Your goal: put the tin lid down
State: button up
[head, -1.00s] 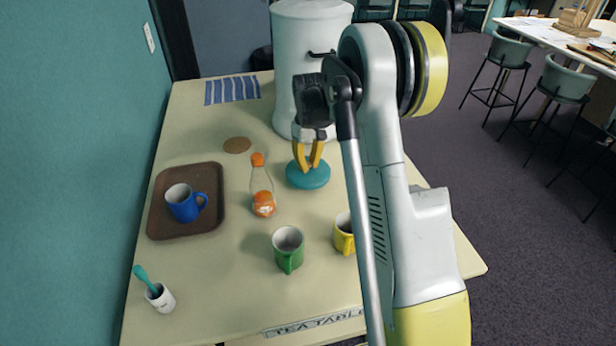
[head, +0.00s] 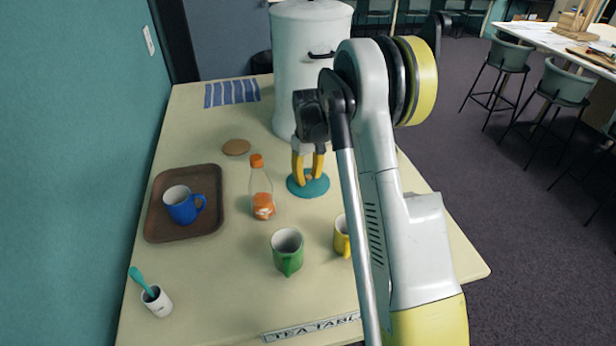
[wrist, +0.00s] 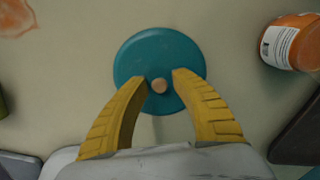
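The tin lid is a round teal disc (head: 320,188) with a small tan knob. It lies flat on or very close to the table, in front of the white urn; the head view does not show clearly whether it touches. It also fills the middle of the wrist view (wrist: 140,52). My gripper (head: 308,174) points down over the lid. In the wrist view its yellow fingers (wrist: 160,78) stand apart on either side of the knob, with gaps visible, so it is open and holds nothing.
A bottle with orange cap (head: 262,190) stands just left of the lid. A green mug (head: 287,252) and a yellow mug (head: 342,238) stand nearer. A brown tray (head: 158,228) with a blue mug (head: 182,206) is at left. The white urn (head: 298,60) stands behind. A cork coaster (head: 236,147) lies behind the bottle.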

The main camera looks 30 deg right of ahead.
aim_at(308, 176)
jog(key=s+a+r+t+p, duration=0.1)
jog(key=s+a+r+p, duration=0.15)
jog(key=r, duration=0.65)
jog(key=s+a+r+t+p, duration=0.1)
jog(key=s+a+r, duration=0.15)
jog(key=r, duration=0.75)
jog(key=s+a+r+t, duration=0.1)
jog(key=s+a, duration=0.3)
jog(key=s, duration=0.3)
jog(key=s+a+t, duration=0.2)
jog(key=s+a, duration=0.2)
jog(key=s, duration=0.3)
jog(key=s+a+r+m+t, duration=0.1)
jog(key=s+a+t, duration=0.1)
jog(key=s+a, duration=0.3)
jog(key=s, duration=0.3)
jog(key=shift+r, duration=0.35)
jog(key=shift+a, duration=0.1)
